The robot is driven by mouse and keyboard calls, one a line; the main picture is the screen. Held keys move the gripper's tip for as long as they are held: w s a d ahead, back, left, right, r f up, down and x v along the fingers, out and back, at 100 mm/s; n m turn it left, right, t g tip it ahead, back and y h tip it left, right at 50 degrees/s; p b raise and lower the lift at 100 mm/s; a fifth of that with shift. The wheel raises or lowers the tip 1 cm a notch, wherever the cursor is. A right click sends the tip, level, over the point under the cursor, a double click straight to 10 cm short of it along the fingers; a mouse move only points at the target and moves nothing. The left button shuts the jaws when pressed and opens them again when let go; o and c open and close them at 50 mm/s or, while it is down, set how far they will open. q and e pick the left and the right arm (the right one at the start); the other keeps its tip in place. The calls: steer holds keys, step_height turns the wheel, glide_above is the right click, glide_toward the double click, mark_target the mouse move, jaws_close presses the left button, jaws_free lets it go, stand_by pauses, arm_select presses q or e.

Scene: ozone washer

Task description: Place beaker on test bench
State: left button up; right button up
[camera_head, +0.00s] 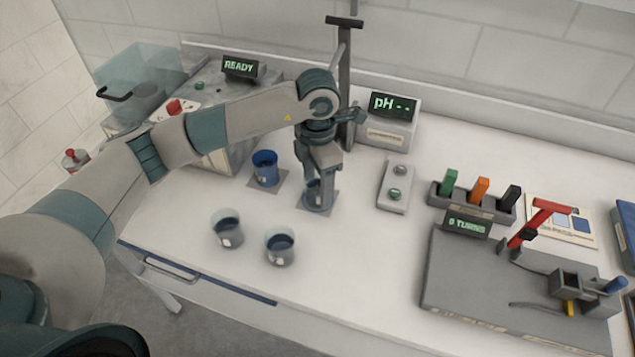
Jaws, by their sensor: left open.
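Several beakers stand on the white test bench (370,265). One beaker (227,229) with dark liquid is at the front left, and another beaker (280,246) stands to its right. A bluer beaker (265,168) stands upright on a grey square farther back. Another beaker (314,196) stands on a second grey square, partly hidden by my left gripper. My left gripper (318,188) points down at this beaker with its jaws open, its fingers overlapping the beaker in the picture. I cannot tell whether they touch it. My right gripper is not in view.
A machine with a READY display (240,67) stands back left beside a clear tank (140,82). A pH meter (388,118) and post are behind my gripper. A button box (394,188), coloured-handled tools (480,190) and a grey crank device (500,285) occupy the right. The front middle is clear.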

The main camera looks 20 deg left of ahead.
arm_select(q)
step_height(320, 180, up, 12)
steer(key=b, duration=0.4)
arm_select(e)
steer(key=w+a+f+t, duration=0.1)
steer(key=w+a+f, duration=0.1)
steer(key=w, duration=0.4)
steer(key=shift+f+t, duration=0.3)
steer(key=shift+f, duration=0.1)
